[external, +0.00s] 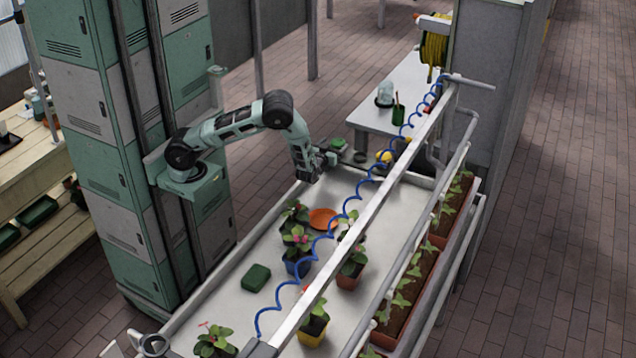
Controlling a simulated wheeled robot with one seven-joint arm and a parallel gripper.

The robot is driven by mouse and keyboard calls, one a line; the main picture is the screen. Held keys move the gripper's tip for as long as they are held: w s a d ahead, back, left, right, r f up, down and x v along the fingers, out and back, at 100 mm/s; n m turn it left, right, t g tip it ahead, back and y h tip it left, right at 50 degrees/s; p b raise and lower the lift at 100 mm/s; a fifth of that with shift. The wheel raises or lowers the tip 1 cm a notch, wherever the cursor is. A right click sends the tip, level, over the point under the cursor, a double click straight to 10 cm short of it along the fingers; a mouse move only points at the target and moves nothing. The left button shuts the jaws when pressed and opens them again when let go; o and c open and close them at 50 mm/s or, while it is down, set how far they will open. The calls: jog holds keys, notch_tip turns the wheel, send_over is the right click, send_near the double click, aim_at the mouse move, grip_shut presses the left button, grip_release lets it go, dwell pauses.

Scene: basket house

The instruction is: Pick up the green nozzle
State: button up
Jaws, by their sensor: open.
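I cannot pick out the green nozzle for certain at this size. A small dark green item (338,143) lies at the far end of the white trough, just beyond my gripper. A dark green block-like item (256,278) lies on the trough floor, left of the potted plants. My gripper (326,159) is over the far end of the trough, near the small green item and well apart from the green block. It is open, with nothing visible in it. The fingertips are small and partly hidden by the wrist.
Several potted plants (297,262) and an orange dish (323,219) stand in the trough (222,307). A rail (358,229) with a coiled blue hose (286,284) runs above it. A white table (376,119) with a green cup (398,114) stands behind.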

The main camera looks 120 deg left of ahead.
aim_at(341, 139)
jog(key=shift+w+a+f+p, duration=0.15)
jog(key=shift+a+p, duration=0.2)
jog(key=shift+a, duration=1)
jog(key=shift+a+f+p, duration=0.15)
jog(key=shift+a+p, duration=0.15)
jog(key=shift+a, duration=1)
jog(key=c, duration=1.1)
